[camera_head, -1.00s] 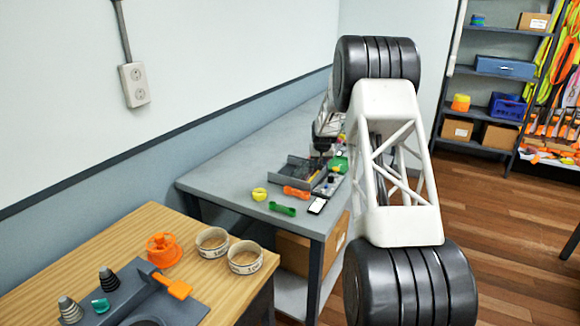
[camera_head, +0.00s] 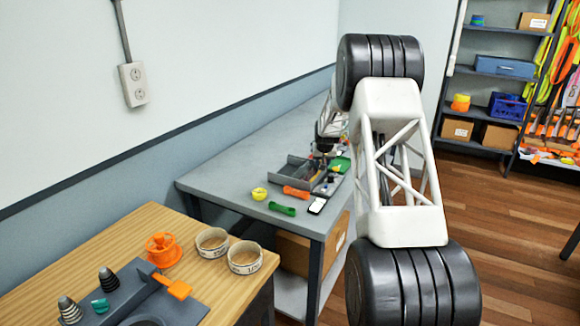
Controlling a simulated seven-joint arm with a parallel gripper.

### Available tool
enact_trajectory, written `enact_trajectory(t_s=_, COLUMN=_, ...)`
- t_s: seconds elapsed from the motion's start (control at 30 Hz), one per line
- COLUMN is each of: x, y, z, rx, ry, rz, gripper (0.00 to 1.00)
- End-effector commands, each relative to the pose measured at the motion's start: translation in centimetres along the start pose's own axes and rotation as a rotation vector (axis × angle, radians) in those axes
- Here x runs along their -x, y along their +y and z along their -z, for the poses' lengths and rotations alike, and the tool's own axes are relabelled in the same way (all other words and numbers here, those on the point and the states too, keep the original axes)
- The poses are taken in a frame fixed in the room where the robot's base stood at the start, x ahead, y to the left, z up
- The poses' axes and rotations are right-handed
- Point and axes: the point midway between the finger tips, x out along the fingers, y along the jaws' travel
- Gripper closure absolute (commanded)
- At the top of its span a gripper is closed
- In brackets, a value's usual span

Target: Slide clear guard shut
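I cannot make out a clear guard in this view. A grey tray-like fixture (camera_head: 292,173) sits on the grey bench (camera_head: 235,165), with small dark and coloured parts at its right side. My gripper (camera_head: 325,152) is at the far end of my arm, small and dark, over the back right part of this fixture. My own arm link partly hides the area to its right. The fingers are too small to tell open from shut, or whether they touch anything.
On the grey bench near the fixture lie an orange piece (camera_head: 296,192), a green piece (camera_head: 282,209), a yellow ring (camera_head: 259,194) and a white-faced dark item (camera_head: 317,206). The wooden table (camera_head: 60,255) holds an orange spool (camera_head: 163,249) and two tape rolls (camera_head: 245,257). The bench's back left is clear.

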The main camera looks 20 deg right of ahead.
Motion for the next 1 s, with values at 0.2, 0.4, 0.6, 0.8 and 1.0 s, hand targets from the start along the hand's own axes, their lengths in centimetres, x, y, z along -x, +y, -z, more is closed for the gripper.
enact_trajectory(t_s=0.2, x=0.8, y=-0.2, z=0.0, rx=0.002, ry=-0.009, rz=0.001, gripper=0.57)
enact_trajectory(t_s=0.4, x=2.3, y=-0.2, z=0.9, rx=0.001, ry=-0.002, rz=0.001, gripper=0.57)
enact_trajectory(t_s=0.6, x=3.7, y=-0.2, z=1.6, rx=0.001, ry=0.003, rz=0.001, gripper=0.57)
enact_trajectory(t_s=0.8, x=4.8, y=-0.2, z=2.0, rx=0.001, ry=0.002, rz=0.001, gripper=0.57)
enact_trajectory(t_s=1.0, x=5.0, y=-0.2, z=2.1, rx=0.001, ry=0.003, rz=0.001, gripper=0.57)
